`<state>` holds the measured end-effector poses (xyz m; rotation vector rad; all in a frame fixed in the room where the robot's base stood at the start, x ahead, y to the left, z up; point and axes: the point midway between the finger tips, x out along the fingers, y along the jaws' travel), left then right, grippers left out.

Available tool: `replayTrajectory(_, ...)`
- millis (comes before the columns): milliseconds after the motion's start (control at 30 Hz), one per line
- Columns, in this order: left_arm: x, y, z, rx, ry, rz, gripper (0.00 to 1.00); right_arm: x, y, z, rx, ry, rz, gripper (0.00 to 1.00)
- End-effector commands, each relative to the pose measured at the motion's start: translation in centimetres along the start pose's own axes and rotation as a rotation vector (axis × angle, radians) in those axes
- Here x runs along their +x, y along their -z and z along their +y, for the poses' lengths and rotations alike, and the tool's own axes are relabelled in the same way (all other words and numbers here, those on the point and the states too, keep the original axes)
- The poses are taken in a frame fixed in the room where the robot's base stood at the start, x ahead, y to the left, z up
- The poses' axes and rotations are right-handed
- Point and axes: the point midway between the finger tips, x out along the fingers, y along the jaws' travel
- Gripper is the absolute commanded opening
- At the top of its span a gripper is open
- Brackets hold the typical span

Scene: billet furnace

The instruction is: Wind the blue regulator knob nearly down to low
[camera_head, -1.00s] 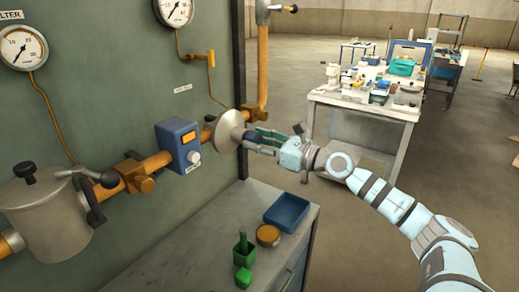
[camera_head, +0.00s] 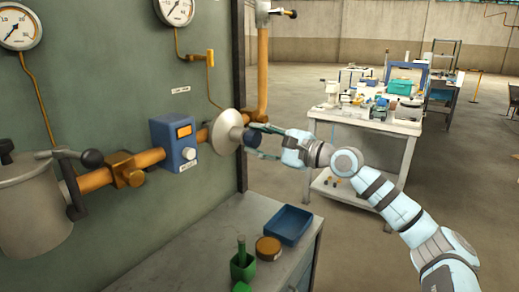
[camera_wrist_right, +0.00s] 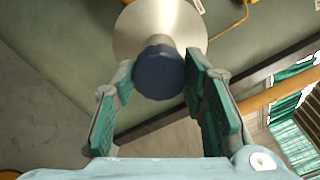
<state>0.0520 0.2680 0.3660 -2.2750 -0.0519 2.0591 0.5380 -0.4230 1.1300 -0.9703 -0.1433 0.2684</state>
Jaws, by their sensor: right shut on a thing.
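The blue regulator knob (camera_head: 250,138) sits at the front of a pale, dish-shaped regulator body (camera_head: 226,131) on the orange pipe. It also shows in the right wrist view as a dark blue, faceted knob (camera_wrist_right: 159,73). My right gripper (camera_head: 259,139) comes in from the right, with one finger above the knob and one below in the head view. In the wrist view its green-padded fingers (camera_wrist_right: 160,80) stand on both sides of the knob, shut on it. No marking for low is readable. My left gripper is not in view.
A blue box with an orange display and white dial (camera_head: 177,143) sits on the pipe left of the regulator. Two gauges hang above. Below, a grey cabinet top (camera_head: 222,222) holds a blue tray (camera_head: 287,224), a round tin and a green container. A cluttered table (camera_head: 395,125) stands behind my arm.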

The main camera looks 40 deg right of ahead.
Motion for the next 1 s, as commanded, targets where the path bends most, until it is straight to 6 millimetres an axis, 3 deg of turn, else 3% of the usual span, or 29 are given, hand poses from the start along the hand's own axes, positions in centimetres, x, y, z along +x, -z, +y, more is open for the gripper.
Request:
replayTrajectory(433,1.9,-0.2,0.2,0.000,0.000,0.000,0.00,0.0,0.0,-0.1,-0.276,0.005,0.000,0.11)
replayTrajectory(1000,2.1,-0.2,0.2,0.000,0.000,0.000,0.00,0.0,-0.1,-0.1,-0.327,0.003,0.000,0.11)
